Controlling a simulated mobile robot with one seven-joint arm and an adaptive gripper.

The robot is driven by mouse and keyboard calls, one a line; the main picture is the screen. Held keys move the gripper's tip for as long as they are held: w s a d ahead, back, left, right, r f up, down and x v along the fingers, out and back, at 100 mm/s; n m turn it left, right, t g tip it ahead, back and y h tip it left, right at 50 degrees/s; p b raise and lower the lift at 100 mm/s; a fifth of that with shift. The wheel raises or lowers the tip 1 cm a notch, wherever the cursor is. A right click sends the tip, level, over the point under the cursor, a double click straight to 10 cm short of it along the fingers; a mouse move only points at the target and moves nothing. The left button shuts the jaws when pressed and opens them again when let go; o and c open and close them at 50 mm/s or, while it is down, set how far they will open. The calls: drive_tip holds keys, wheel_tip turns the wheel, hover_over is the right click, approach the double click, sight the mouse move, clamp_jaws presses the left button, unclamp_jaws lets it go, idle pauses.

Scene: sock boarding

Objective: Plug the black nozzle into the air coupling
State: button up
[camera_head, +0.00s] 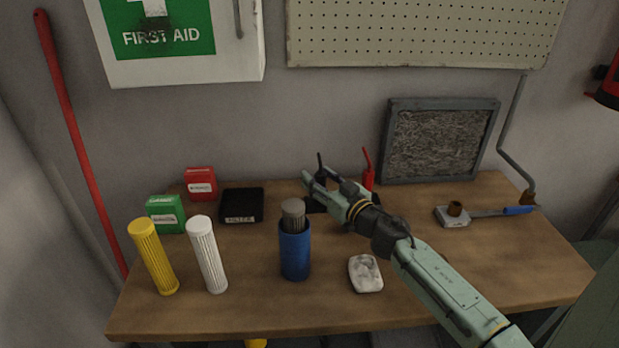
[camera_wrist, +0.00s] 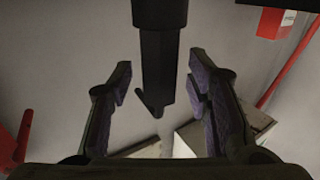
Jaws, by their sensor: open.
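The black nozzle (camera_head: 320,160) stands upright at the back middle of the table, its lower part largely hidden by my gripper. In the wrist view the nozzle (camera_wrist: 158,62) is a dark stepped shaft with a small hooked piece at its side. My gripper (camera_head: 318,182) is open, with one finger on each side of the nozzle; gaps show on both sides in the wrist view. I cannot tell which is the air coupling.
A red bottle with a spout (camera_head: 368,178) stands close right of my gripper. A framed filter panel (camera_head: 438,142) leans on the wall behind. A blue cup (camera_head: 295,252) and a white bar (camera_head: 365,273) are in front. The table's front right (camera_head: 500,270) is clear.

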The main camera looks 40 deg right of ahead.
drive_tip(key=shift+s+r, duration=0.1)
drive_tip(key=shift+c, duration=0.4)
clamp_jaws()
